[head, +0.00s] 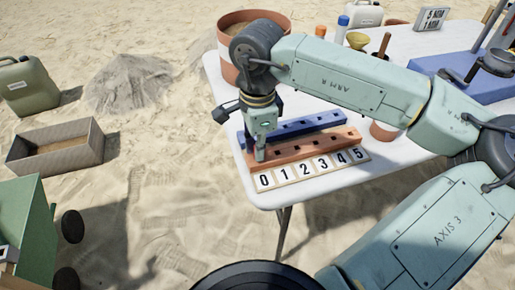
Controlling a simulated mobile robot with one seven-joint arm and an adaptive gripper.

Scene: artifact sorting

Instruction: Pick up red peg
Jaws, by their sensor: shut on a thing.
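My gripper (260,154) points down at the left end of the orange-red rack (300,146), above the 0 mark. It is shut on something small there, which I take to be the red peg. The fingers hide the peg, so I cannot make out its shape or whether it still sits in a hole. The rack has a row of dark holes, and those to the right of my gripper look empty.
A blue rack (305,124) lies just behind. A number strip (312,168) marked 0 to 5 lies in front. A large terracotta pot (228,66) stands behind my gripper on the white table (375,172). Bottles and a blue case (460,75) are farther right.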

